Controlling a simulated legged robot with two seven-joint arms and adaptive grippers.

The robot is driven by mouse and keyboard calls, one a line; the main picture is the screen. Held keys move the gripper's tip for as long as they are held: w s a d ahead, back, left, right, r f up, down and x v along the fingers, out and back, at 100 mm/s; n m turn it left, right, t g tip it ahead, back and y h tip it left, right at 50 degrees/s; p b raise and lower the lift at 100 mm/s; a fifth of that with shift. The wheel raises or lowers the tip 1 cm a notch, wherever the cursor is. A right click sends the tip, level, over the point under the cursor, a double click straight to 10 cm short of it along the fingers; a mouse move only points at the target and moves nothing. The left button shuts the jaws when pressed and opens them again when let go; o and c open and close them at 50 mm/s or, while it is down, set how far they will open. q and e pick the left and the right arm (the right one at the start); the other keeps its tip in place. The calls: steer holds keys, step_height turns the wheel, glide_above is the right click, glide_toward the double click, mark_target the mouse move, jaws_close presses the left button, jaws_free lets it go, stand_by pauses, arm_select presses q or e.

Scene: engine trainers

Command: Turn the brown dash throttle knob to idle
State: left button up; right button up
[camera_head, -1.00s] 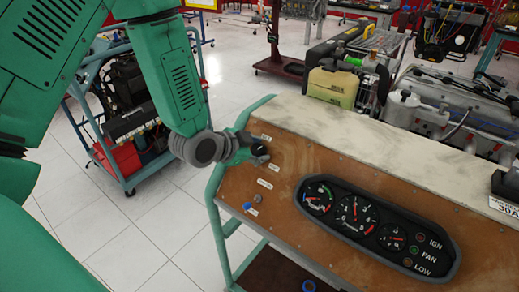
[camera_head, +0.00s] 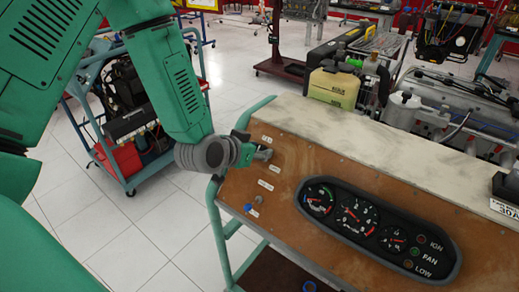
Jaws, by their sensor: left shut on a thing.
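The dash panel (camera_head: 285,200) is a brown board on a green-framed engine trainer, with small white labels at its left end. My left gripper (camera_head: 264,154) is at the upper left of this panel, beside the top labels. It is shut on a small knob there, which I take to be the throttle knob; the fingers hide most of it, so its colour and pointing direction cannot be told. My right gripper is not in view.
A small blue knob (camera_head: 248,207) sits lower on the panel. A pale top (camera_head: 360,135) runs behind. A green cart (camera_head: 128,185) stands at left on open tiled floor.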

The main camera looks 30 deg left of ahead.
arm_select(q)
steer(key=shift+s+f, duration=0.15)
steer(key=shift+s, duration=0.05)
steer(key=o, duration=0.9)
steer(key=shift+o, duration=1.2)
steer(key=shift+a, duration=0.1)
steer(key=v, duration=0.7)
steer(key=shift+s+a, duration=0.1)
steer(key=shift+s, duration=0.05)
